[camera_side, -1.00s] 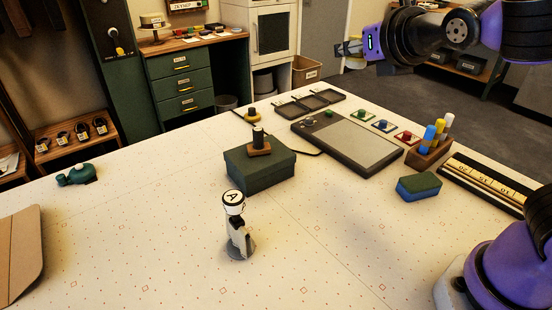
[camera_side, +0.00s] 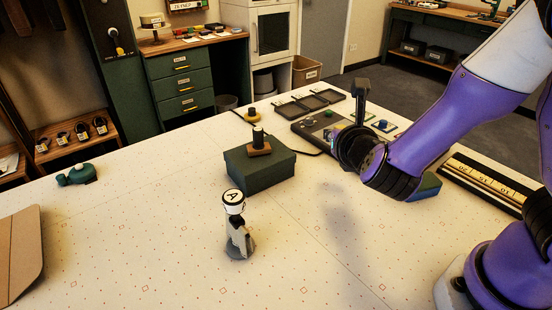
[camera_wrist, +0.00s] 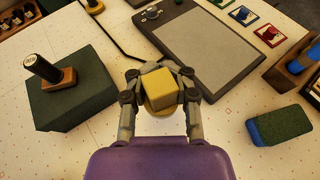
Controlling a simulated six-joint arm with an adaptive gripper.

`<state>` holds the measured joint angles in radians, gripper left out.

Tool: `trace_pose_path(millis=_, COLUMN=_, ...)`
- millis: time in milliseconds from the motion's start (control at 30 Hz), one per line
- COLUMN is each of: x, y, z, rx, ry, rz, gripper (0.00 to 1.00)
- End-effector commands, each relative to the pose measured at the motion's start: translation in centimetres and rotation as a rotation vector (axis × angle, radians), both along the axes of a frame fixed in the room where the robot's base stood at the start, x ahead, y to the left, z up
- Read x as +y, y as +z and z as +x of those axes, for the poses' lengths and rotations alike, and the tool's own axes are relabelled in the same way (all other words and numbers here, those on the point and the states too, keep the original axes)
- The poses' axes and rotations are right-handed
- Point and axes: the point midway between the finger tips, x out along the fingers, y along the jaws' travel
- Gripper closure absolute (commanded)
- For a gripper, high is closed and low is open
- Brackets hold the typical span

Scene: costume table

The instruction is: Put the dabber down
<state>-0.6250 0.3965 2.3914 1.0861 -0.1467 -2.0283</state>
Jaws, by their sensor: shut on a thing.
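My gripper (camera_wrist: 161,92) is shut on a yellow block-shaped thing (camera_wrist: 164,85) with a rounded yellow part under it, seen from above in the wrist view. I take it to be the dabber. Its underside is hidden, so I cannot tell whether it touches the table. In the wrist view my gripper is between the dark green box (camera_wrist: 62,123) and the grey-topped board (camera_wrist: 213,48).
A dark stamp with a wooden base (camera_side: 259,145) stands on the green box. A green-and-blue sponge block (camera_wrist: 280,125) lies at right, near a wooden holder (camera_wrist: 290,80).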

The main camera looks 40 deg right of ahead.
Motion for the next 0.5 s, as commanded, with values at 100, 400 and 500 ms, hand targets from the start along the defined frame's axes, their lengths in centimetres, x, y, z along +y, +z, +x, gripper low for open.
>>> trace_pose_path(millis=100, x=-0.2, y=-1.2, z=-0.2, rx=0.002, ry=-0.006, rz=-0.001, gripper=1.00)
trace_pose_path(millis=400, x=-0.2, y=-1.5, z=-0.3, rx=0.000, ry=-0.008, rz=0.002, gripper=1.00)
trace_pose_path(millis=500, x=-0.2, y=-1.9, z=-0.3, rx=0.001, ry=-0.009, rz=0.000, gripper=1.00)
